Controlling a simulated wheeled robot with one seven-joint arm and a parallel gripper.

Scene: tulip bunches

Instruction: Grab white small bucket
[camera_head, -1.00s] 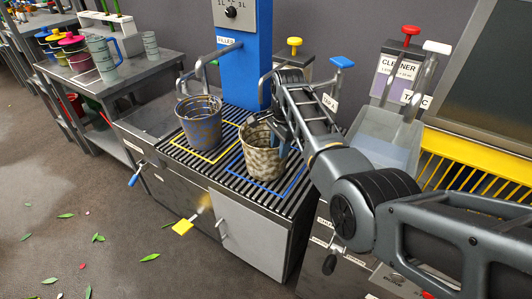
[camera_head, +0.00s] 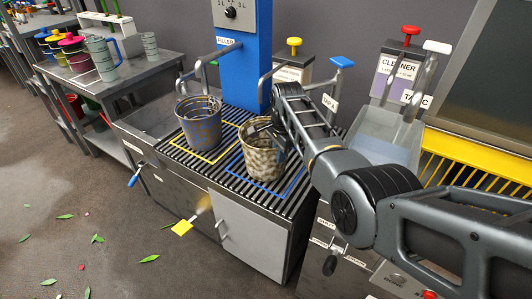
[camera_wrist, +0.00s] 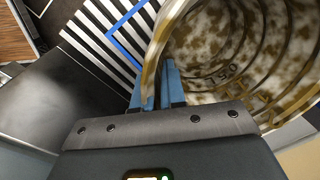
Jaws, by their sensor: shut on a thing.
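The small white bucket (camera_head: 260,160) is off-white with heavy brown stains. It stands upright on the slatted grate inside the blue square outline. In the wrist view the bucket (camera_wrist: 235,50) shows its stained, ringed inside and its rim. My gripper (camera_head: 278,134) reaches down over the bucket's right side. Its blue fingers (camera_wrist: 160,88) are shut on the bucket wall at the rim, one on each side of it. The fingertips are partly hidden in the head view.
A grey-blue stained bucket (camera_head: 199,124) stands to the left in the yellow outline. The blue filler column (camera_head: 238,65) rises behind. A water basin (camera_head: 385,140) lies to the right. A side table (camera_head: 130,82) holds several containers. Leaves litter the floor.

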